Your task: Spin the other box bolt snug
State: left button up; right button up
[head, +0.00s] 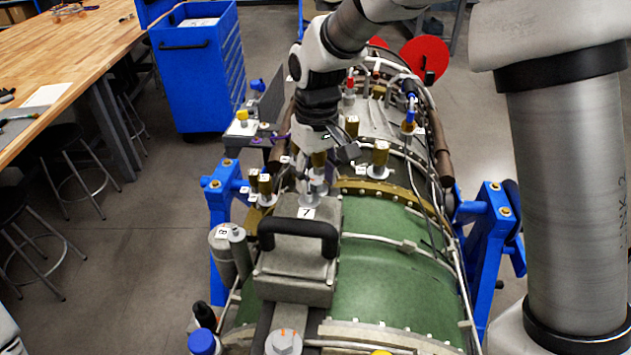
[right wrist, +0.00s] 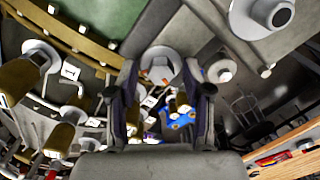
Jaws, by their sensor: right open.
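The grey box (head: 295,272) with a black handle (head: 298,236) and a label 7 sits on the green turbine casing (head: 395,250). One box bolt (head: 317,190) is at its far end, below my right gripper (head: 318,172). The other bolt (head: 283,343), with orange marks on its flange, is at its near end. In the right wrist view my right gripper (right wrist: 166,105) is open, and a round bolt head (right wrist: 160,66) with an orange mark shows between and beyond its fingers. I cannot tell whether the fingers touch it. My left gripper is not in view.
Brass fittings (head: 379,155) and pipes crowd the casing around the gripper. A grey cylinder labelled 8 (head: 222,250) stands left of the box. Blue stand supports (head: 487,245) flank the casing. A blue tool cabinet (head: 195,70) and wooden bench (head: 70,60) are at the left.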

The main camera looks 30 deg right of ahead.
jog(key=shift+s, duration=0.1)
jog(key=shift+p, duration=0.4)
grip_shut()
jog(key=shift+r+m+p, duration=0.2)
jog(key=shift+m+p, duration=0.2)
jog(key=shift+p, duration=0.1)
jog(key=m, duration=0.2)
jog(key=shift+f+m+b, duration=0.25)
jog(key=shift+m+b, duration=0.05)
jog(key=m, duration=0.8)
jog(key=shift+o, duration=0.7)
grip_release()
